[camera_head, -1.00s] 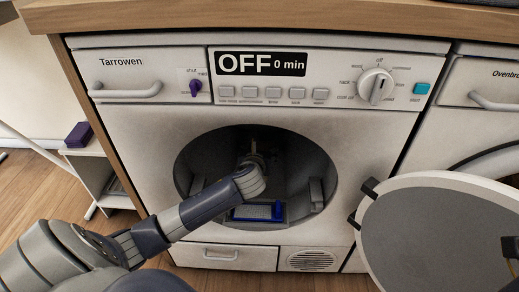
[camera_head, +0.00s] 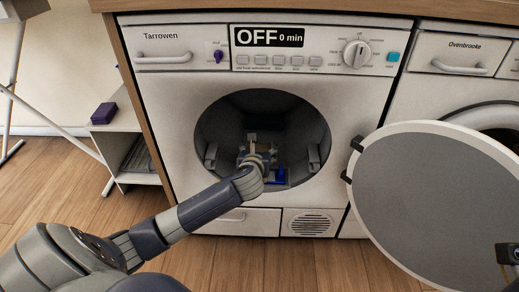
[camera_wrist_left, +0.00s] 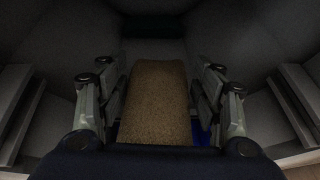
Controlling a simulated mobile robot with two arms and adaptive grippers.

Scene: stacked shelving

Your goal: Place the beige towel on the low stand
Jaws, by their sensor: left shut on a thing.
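The beige towel (camera_wrist_left: 156,103) shows as a folded block between the fingers of my left gripper in the left wrist view. My left gripper (camera_head: 254,147) is inside the open drum of the Tarrowen washer (camera_head: 160,90) and is shut on the towel. In the head view the gripper hides most of the towel. A low white stand (camera_head: 127,121) is on the floor left of the washer.
A purple box (camera_head: 104,113) sits on the stand's top. The round washer door (camera_head: 430,215) hangs open at the right. A blue item (camera_head: 276,178) lies low in the drum. The drum rim surrounds my left arm. A white rack (camera_head: 18,90) stands far left.

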